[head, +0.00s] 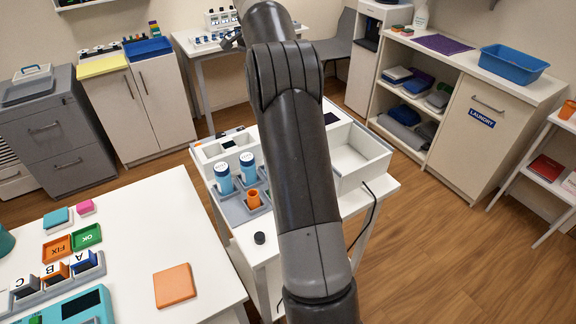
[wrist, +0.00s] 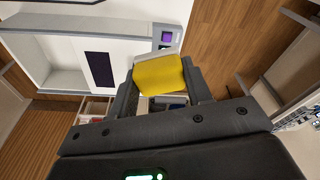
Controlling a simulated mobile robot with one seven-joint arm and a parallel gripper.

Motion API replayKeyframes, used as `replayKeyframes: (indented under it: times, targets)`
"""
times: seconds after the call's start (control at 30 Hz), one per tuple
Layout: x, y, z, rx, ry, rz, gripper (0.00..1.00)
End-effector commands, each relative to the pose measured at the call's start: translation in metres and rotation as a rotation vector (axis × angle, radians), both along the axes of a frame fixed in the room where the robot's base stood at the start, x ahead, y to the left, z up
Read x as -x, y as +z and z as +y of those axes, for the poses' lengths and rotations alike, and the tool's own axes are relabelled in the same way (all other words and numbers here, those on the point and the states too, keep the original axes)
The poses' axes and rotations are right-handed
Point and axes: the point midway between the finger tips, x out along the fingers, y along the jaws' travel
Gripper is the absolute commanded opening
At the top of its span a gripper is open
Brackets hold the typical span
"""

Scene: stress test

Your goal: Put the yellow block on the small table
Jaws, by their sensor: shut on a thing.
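The yellow block (wrist: 160,75) is in the wrist view, between the two fingers of my gripper (wrist: 161,88). My gripper is shut on it. A white table (wrist: 140,8) with a box and a dark panel shows behind the block in that view. In the head view, my arm covers my gripper and the block. A small white table (head: 381,190) stands in the middle there, partly hidden by my arm. I cannot tell for sure whether it is the task's small table.
A larger white table (head: 130,215) at left holds trays, lettered blocks and an orange square (head: 174,286). Wooden floor (head: 440,250) is clear at right.

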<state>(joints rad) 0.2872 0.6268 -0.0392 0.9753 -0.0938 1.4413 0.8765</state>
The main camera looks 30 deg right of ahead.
Motion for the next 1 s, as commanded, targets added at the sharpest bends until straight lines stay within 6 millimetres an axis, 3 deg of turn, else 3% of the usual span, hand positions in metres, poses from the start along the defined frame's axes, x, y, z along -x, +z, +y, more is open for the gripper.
replayKeyframes:
  times: [0.43, 0.8, 1.0]
  targets:
    - [0.000, -0.057, 0.004, -0.003, 0.008, 0.004, 0.23]
    - [0.000, -0.148, 0.004, -0.004, 0.008, 0.004, 0.23]
    - [-0.001, -0.172, 0.004, -0.003, 0.008, 0.001, 0.23]
